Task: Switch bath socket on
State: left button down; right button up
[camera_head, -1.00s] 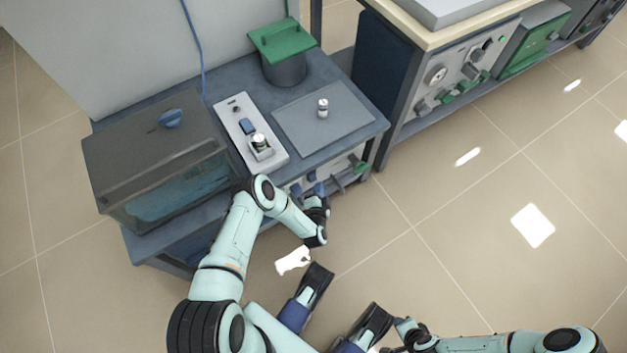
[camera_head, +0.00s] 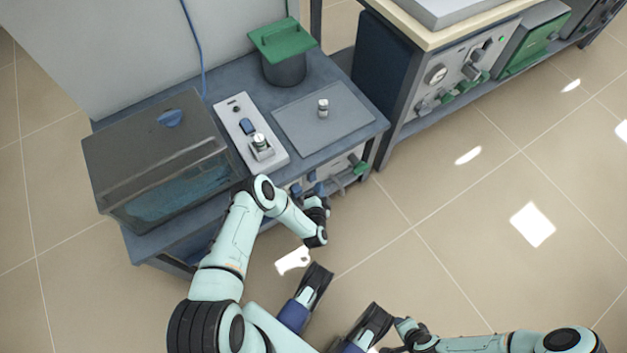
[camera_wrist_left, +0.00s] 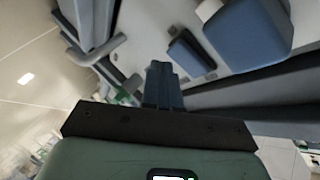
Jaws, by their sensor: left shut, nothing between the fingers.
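A white front panel (camera_head: 346,175) under the tabletop carries blue parts (camera_head: 296,190), and a green part (camera_head: 359,166) at its right end. My left gripper (camera_head: 317,192) is at this panel, shut and empty. In the left wrist view its closed fingers (camera_wrist_left: 163,84) point at the pale panel, close to a small blue switch-like part (camera_wrist_left: 190,54). A larger blue block (camera_wrist_left: 248,34) is to the right of it. I cannot tell whether the fingers touch the panel. The bath (camera_head: 165,165) stands on the left of the table. My right gripper (camera_head: 392,345) is partly hidden at the bottom.
A white device (camera_head: 262,140) with a blue part, a grey plate (camera_head: 350,125) bearing a small container (camera_head: 323,108), and a green-lidded pot (camera_head: 283,65) stand on the table. Another bench (camera_head: 400,80) with panels is at the right. The floor right of the arms is clear.

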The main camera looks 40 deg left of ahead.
pick_arm(q)
jog(key=shift+a, duration=0.1)
dwell(0.3)
jog(key=shift+w+a, duration=0.15)
jog(key=shift+a, duration=0.1)
jog(key=shift+w+a, duration=0.15)
jog(key=shift+a, duration=0.25)
dwell(0.6)
jog(key=shift+f, duration=0.1)
jog(key=shift+s+d, duration=0.35)
jog(key=shift+d, duration=0.4)
jog(key=shift+d, duration=0.15)
jog(key=d, duration=0.1)
jog(key=s+d+p, duration=0.1)
jog(key=d, duration=0.1)
jog(key=s+d+r+p, duration=0.1)
jog(key=shift+d, duration=0.15)
